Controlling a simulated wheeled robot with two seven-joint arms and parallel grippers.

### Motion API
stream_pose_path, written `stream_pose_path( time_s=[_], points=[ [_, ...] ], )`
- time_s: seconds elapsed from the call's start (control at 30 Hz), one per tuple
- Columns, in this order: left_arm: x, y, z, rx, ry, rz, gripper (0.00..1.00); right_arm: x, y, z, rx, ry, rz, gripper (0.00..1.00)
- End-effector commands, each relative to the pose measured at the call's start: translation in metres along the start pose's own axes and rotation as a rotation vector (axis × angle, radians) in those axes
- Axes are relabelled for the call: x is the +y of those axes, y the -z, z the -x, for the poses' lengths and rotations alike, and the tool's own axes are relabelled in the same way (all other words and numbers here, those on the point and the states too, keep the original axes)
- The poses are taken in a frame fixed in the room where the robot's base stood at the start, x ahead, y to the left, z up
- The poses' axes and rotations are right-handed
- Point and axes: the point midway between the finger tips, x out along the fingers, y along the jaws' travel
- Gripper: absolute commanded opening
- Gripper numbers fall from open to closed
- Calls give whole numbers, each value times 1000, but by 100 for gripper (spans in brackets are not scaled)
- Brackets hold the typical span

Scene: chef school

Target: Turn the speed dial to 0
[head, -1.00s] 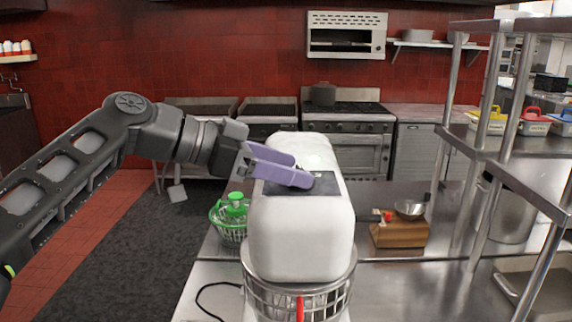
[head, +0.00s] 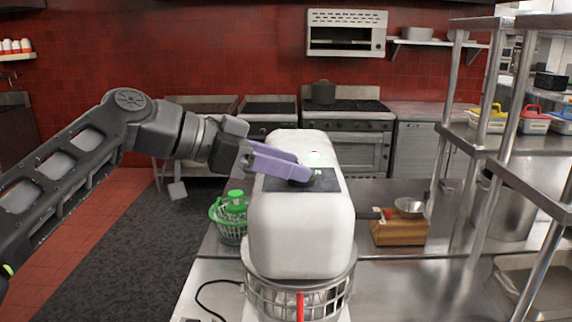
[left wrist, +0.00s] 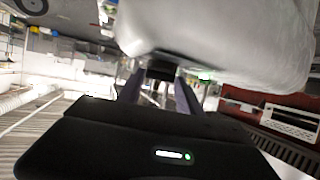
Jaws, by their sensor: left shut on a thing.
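The white mixer (head: 300,235) stands in the middle of the head view, with a black control panel (head: 329,185) on its top. The speed dial is a small dark knob (head: 301,184) on this panel, mostly hidden by my fingers. My left gripper (head: 303,172) reaches in from the left, its purple fingers shut on the dial. In the left wrist view the dark dial (left wrist: 161,70) sits between the fingertips, against the pale mixer body (left wrist: 225,40). The dial's marks cannot be read. My right gripper is not in view.
A wire bowl guard (head: 300,290) with a red part is below the mixer head. A wooden block (head: 400,233) with a metal bowl (head: 409,207) is to the right. A steel shelf rack (head: 520,165) stands further right.

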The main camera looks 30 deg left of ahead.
Motion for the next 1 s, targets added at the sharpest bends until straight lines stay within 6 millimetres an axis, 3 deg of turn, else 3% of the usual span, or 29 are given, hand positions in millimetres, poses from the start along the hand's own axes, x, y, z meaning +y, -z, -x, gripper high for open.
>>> stream_pose_path(
  time_s=[0.33, 0.57, 0.87, 0.9, 1.0],
  points=[
    [7, -7, -2, 1, 266, 104, 2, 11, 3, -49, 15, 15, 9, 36],
    [11, -1, -2, 1, 414, 168, 2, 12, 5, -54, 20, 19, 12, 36],
    [11, 1, -2, 3, 424, 176, 2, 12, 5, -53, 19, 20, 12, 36],
    [11, 1, -2, 3, 424, 176, 43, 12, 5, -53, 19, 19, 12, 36],
    [11, 1, -2, 3, 423, 176, 52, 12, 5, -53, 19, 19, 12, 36]
  ],
)
